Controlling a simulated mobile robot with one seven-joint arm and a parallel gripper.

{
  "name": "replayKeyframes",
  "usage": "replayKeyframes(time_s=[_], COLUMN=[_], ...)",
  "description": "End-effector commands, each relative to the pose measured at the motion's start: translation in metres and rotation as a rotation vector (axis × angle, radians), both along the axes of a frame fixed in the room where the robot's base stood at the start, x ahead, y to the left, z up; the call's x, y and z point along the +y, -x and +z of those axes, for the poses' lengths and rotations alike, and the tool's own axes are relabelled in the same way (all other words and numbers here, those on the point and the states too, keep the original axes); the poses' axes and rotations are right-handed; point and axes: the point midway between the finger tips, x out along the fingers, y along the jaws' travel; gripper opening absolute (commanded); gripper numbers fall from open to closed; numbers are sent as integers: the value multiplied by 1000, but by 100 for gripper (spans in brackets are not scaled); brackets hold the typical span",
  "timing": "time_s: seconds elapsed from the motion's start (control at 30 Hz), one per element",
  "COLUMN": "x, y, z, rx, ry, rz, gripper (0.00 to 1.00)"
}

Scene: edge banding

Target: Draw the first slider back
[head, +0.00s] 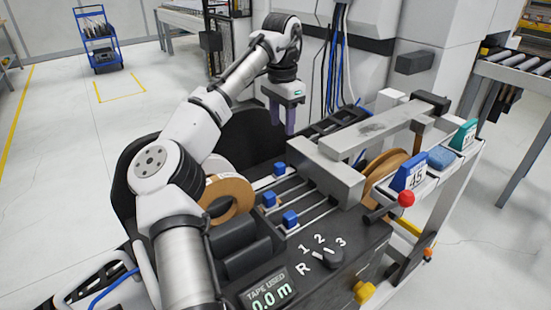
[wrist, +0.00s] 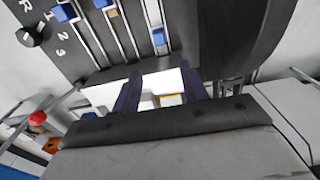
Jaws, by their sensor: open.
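Three blue sliders sit on thin parallel rails on the dark machine top: a far one (head: 279,168), a middle one (head: 269,199) and a near one (head: 290,219). No slider carries a readable number, so I cannot tell which is the first. In the wrist view, blue slider blocks show at the upper left (wrist: 65,12) and upper middle (wrist: 159,36). My gripper (head: 284,130) hangs fingers-down behind the rails, above and apart from all sliders. In the wrist view its two dark purple fingers (wrist: 160,72) are apart with nothing held between them.
A grey block (head: 335,170) and a long beam (head: 385,128) stand right of the rails. Tape rolls (head: 228,195) sit at the left. A selector knob (head: 328,258) marked R, 1, 2, 3 and a display reading 0.0 m (head: 273,291) are in front. A red ball knob (head: 406,199) sticks up at right.

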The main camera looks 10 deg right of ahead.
Motion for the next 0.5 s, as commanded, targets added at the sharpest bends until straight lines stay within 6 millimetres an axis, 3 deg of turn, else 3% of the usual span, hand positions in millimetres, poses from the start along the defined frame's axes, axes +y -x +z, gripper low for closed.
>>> replayKeyframes(time_s=[0.23, 0.5], x=[5, 6], y=[3, 3], z=[-11, -63], rx=[27, 27], ry=[-30, -28], rz=[4, 4], gripper=[44, 44])
